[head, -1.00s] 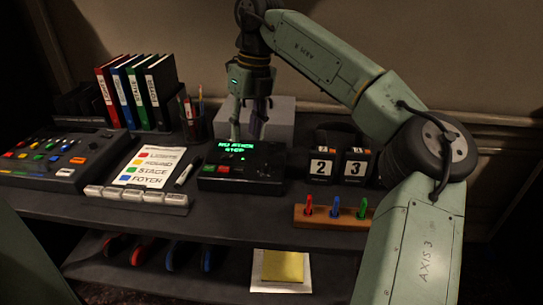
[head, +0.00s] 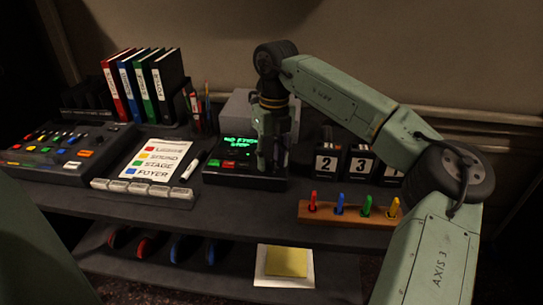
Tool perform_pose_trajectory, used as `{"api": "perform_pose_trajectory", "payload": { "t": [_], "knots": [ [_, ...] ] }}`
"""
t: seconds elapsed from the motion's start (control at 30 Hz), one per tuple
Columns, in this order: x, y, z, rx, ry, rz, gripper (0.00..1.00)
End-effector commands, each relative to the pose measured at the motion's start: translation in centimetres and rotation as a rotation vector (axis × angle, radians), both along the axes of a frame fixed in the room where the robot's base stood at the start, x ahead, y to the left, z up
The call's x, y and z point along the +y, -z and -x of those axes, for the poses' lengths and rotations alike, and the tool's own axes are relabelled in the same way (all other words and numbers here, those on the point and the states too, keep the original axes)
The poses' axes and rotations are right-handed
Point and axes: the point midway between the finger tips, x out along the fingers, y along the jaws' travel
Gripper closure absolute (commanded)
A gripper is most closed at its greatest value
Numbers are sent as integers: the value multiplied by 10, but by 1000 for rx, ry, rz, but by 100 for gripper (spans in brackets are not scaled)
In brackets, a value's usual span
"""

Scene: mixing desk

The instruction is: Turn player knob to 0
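The player (head: 222,176) is a low black box on the desk with a lit green text display (head: 240,143) and small red and green buttons on its front. My gripper (head: 270,168) points down over the right part of the player, its fingertips at or just above the top face. The gripper covers the right end of the display and the area beside it. I cannot make out the player knob; it may be hidden behind the fingers. Whether the fingers touch anything, or how far apart they are, is too small and dark to tell.
A grey box (head: 236,108) stands behind the player. Number blocks (head: 326,163) stand to its right, with a wooden rack (head: 330,213) of coloured pegs in front. A marker (head: 193,165), a label sheet (head: 155,160) and a mixing desk (head: 62,150) lie left.

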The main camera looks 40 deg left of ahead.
Motion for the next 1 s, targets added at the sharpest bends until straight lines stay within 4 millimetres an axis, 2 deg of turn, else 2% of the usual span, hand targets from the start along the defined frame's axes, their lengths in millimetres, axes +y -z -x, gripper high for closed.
{"api": "perform_pose_trajectory", "payload": {
  "t": [0.23, 0.77, 1.0],
  "knots": [
    [0, 1, 0, 0, 0, 0, 65],
    [0, 0, 0, 0, 0, -1, 100],
    [0, 0, 0, 0, 0, -1, 100]
  ]
}}
